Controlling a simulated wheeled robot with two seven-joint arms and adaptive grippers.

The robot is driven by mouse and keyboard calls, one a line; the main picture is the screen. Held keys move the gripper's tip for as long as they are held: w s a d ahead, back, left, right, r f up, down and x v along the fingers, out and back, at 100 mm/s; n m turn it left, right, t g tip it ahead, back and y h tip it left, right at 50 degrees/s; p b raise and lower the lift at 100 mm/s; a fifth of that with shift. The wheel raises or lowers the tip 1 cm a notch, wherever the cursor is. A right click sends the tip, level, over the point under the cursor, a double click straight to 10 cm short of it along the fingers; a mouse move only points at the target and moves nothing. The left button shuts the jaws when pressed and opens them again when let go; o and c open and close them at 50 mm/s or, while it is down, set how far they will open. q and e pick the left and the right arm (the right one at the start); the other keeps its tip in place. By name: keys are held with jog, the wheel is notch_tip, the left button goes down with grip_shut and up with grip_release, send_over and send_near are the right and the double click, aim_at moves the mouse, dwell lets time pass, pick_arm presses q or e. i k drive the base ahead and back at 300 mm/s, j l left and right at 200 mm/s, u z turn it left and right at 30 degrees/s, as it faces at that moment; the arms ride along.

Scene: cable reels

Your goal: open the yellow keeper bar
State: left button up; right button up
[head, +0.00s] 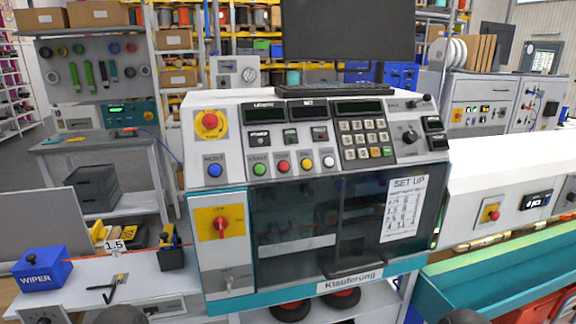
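Two yellow parts show on the bench left of the machine, and I cannot tell for sure which is the keeper bar. One yellow part (168,235) sits upright on a small dark block near the machine's left side. The other yellow piece (98,233) lies behind a tag marked 1.5 (114,246), with an orange-red cable running between the two. Both are small, so whether a bar is open or closed is unclear. Neither gripper can be made out. Only dark rounded shapes, likely parts of my arms, show at the bottom edge, away from the yellow parts.
A blue WIPER block (40,269) and a black-handled tool (108,288) lie on the left bench (75,303). The control machine (318,190) with its dark window fills the middle. A white machine housing (510,195) and teal ledge (500,262) extend right.

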aim_at(166, 236)
jog(key=u, duration=0.95)
jog(key=i+j+u, duration=0.65)
jog(key=i, duration=0.3)
